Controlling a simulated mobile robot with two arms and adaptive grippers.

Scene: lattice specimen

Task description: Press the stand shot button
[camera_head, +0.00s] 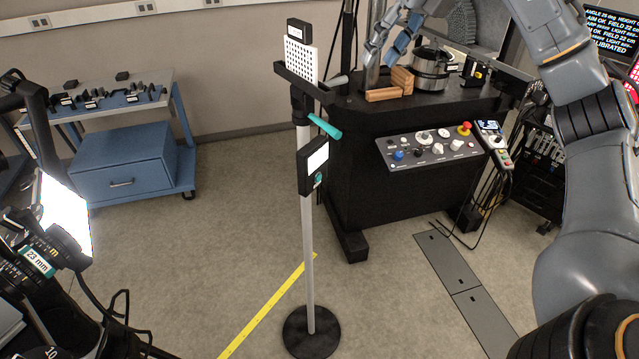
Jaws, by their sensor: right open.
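A slim stand has a round black base (311,332) and a grey pole (308,240). A black box with a white label (313,164) is fixed to the pole, with a small teal round button (318,178) low on its face. Above it are a teal handle (324,126) and a white dotted plate (300,58) in a black holder. My right gripper (382,55) is open, at the top, right of the plate and apart from the stand. I do not see my left gripper.
A black machine (352,170) with a control panel (428,147) stands right of the stand. A blue-framed bench (184,130) is at the left. A bright light panel (65,215) is at the near left. The floor around the base is clear.

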